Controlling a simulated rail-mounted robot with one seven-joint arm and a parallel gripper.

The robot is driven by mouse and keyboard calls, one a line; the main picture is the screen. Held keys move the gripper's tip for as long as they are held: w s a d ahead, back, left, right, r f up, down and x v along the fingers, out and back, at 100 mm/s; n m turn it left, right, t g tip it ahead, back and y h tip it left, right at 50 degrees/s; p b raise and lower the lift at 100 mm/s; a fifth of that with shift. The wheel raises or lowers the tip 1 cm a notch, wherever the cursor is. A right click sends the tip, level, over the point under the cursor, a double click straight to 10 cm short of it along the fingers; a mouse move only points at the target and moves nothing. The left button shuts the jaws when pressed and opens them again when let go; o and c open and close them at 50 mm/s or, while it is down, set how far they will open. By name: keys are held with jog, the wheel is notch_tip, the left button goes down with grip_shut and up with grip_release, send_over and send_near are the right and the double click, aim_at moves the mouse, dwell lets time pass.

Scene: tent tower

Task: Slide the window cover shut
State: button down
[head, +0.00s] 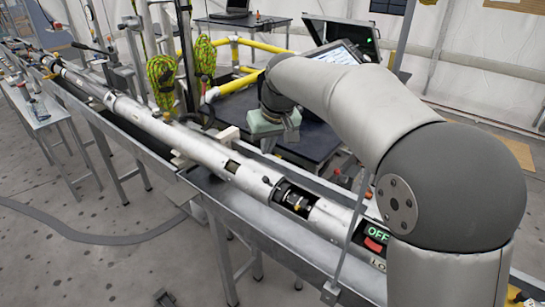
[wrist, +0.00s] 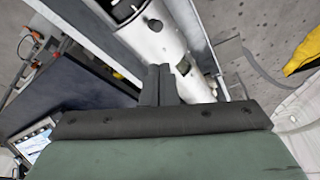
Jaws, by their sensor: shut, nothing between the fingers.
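A long silver tube (head: 150,122) lies along the metal rail. Its larger window (head: 294,199) is open and shows dark parts inside; part of this opening shows at the top of the wrist view (wrist: 122,10). A small dark knob (head: 266,180) stands on the tube just left of that window, apparently on the cover; it also shows in the wrist view (wrist: 152,25). A smaller opening (head: 232,166) lies further left, and in the wrist view (wrist: 184,67). My gripper (head: 268,147) is shut and empty, pointing down behind the tube near the knob. Its fingers (wrist: 159,84) appear apart from the knob.
A panel with a lit OFF sign (head: 378,236) and red switch is at the tube's right end. A thin upright post (head: 350,240) stands before the tube. Behind are a dark table (head: 310,145), yellow pipes (head: 235,85) and a screen case (head: 342,50).

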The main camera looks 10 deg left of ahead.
jog(key=w+a+r, duration=0.1)
jog(key=w+a, duration=0.1)
jog(key=p, duration=0.2)
send_over(263, 168)
jog(key=s+a, duration=0.1)
jog(key=s, duration=0.1)
jog(key=shift+n, duration=0.4)
notch_tip(263, 168, down, 9)
jog(key=shift+a, duration=0.1)
jog(key=shift+s+d+f, duration=0.2)
jog(key=shift+s+d, duration=0.9)
jog(key=shift+s, duration=0.1)
jog(key=shift+s+d+f, duration=0.1)
jog(key=shift+f, duration=0.05)
jog(key=shift+s+d, duration=0.1)
jog(key=shift+s, duration=0.05)
